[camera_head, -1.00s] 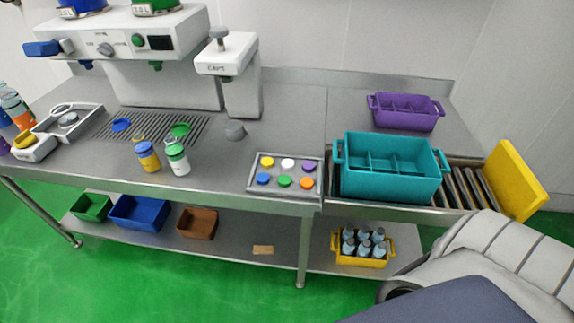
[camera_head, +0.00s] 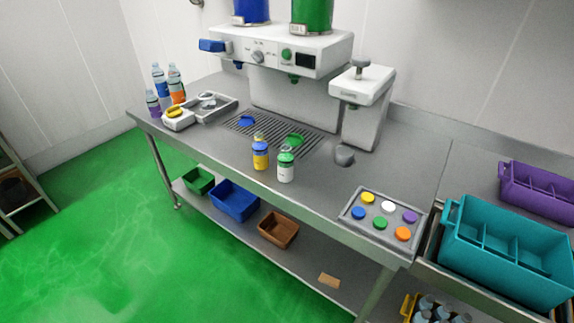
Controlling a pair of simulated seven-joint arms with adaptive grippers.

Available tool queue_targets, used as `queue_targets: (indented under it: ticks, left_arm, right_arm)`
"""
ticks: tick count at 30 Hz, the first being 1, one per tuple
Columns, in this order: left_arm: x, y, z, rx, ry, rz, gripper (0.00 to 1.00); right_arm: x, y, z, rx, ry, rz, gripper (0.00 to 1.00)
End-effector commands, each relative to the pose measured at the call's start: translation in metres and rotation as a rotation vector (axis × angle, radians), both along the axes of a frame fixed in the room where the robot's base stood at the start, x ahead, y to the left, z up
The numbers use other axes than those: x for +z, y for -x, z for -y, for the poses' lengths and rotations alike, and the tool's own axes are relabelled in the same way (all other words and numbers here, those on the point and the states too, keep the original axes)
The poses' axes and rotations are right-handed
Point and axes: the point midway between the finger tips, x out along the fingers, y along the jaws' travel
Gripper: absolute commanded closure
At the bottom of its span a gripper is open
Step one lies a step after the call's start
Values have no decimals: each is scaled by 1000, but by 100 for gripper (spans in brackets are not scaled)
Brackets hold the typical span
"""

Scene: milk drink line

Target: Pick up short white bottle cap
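The white bottle cap (camera_head: 389,207) lies in the back row of a grey cap tray (camera_head: 349,214), between a yellow cap (camera_head: 367,198) and a purple cap (camera_head: 410,216). In the front row are a blue cap (camera_head: 358,213), a green cap (camera_head: 380,223) and an orange cap (camera_head: 403,233). The tray rests on the steel counter near its front edge. Neither of my grippers shows in the view.
A yellow-labelled bottle (camera_head: 260,155) and a white bottle with green (camera_head: 286,167) stand left of the tray. A capping press (camera_head: 366,105) stands behind it. A teal crate (camera_head: 509,247) is at the right.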

Motion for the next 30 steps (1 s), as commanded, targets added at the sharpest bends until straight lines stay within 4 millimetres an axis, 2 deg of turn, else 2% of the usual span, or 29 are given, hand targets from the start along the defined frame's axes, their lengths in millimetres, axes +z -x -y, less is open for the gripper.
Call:
queue_targets:
  ticks: [10, 11, 21, 28, 30]
  left_arm:
    - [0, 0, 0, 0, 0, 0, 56]
    - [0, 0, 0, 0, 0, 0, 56]
    - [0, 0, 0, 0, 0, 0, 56]
    - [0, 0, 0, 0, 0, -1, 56]
    - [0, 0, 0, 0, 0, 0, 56]
  right_arm:
    - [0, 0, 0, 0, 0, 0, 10]
    - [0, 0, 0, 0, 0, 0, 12]
    - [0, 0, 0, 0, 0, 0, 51]
    - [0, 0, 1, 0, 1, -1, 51]
    - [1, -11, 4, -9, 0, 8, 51]
